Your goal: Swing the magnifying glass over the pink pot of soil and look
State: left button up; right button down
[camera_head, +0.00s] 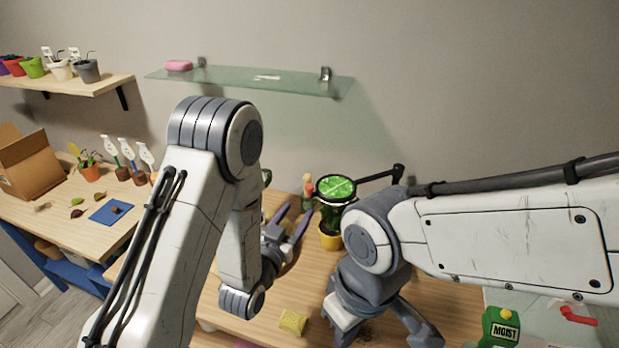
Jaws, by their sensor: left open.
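The magnifying glass (336,188) is a round, dark-rimmed lens on a jointed black arm, near the back of the table. Green leaves show large through it, and it stands above a yellow pot (330,238). My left gripper (292,216) is open and empty, just left of the lens and yellow pot, fingers pointing toward the back. My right gripper (383,330) points down near the front of the table; its tips are not clear. I cannot make out the pink pot of soil; only a pink sliver shows at the bottom edge.
A yellow sponge (292,321) lies in front. A green moisture meter (500,328) stands at the lower right. A glass shelf (250,82) hangs behind. A side table at left holds a cardboard box (30,170) and a blue mat (111,212). My arms hide much of the table.

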aim_at(308, 189)
pick_arm(q)
jog(key=b+x, duration=0.1)
jog(key=x, duration=0.2)
jog(key=b+x, duration=0.1)
jog(key=x, duration=0.2)
jog(key=r+x, duration=0.1)
jog(key=x, duration=0.2)
jog(key=shift+w+a+b, duration=0.15)
jog(key=shift+w+b, duration=0.05)
jog(key=shift+b, duration=0.2)
jog(key=shift+w, duration=0.45)
grip_shut()
dwell(1.0)
